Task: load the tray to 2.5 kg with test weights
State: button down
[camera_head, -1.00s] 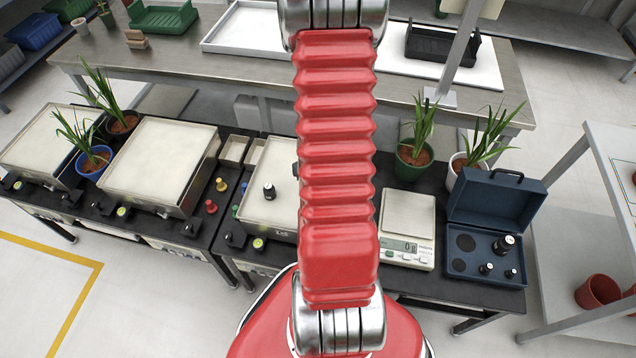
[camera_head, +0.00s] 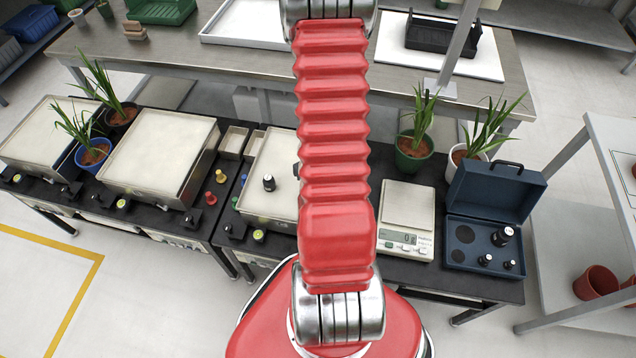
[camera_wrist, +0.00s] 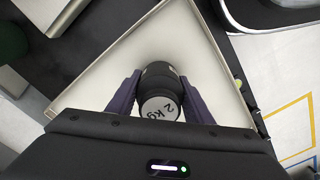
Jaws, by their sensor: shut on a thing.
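My gripper (camera_wrist: 158,98) is shut on a black weight whose pale face reads 2 kg (camera_wrist: 160,107). The weight is over the pale tray (camera_wrist: 100,88); I cannot tell whether it touches it. In the head view my red arm hides my gripper and part of the tray (camera_head: 276,148). A small black weight (camera_head: 268,183) stands on the visible left part of that tray. The open blue weight case (camera_head: 492,205) lies to the right, with several black weights, including a larger one (camera_head: 503,237), and two empty round dark recesses.
A small digital scale (camera_head: 407,208) showing 0 g stands between the tray and the case. Potted plants (camera_head: 414,150) stand behind it. Two more large trays (camera_head: 160,155) are on the left. Red, yellow and other coloured knobs (camera_head: 221,176) sit beside the tray.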

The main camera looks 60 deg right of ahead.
jog(key=shift+f, duration=0.4)
jog(key=shift+f, duration=0.1)
jog(key=c, duration=0.9)
grip_release()
jog(key=shift+r, duration=6.05)
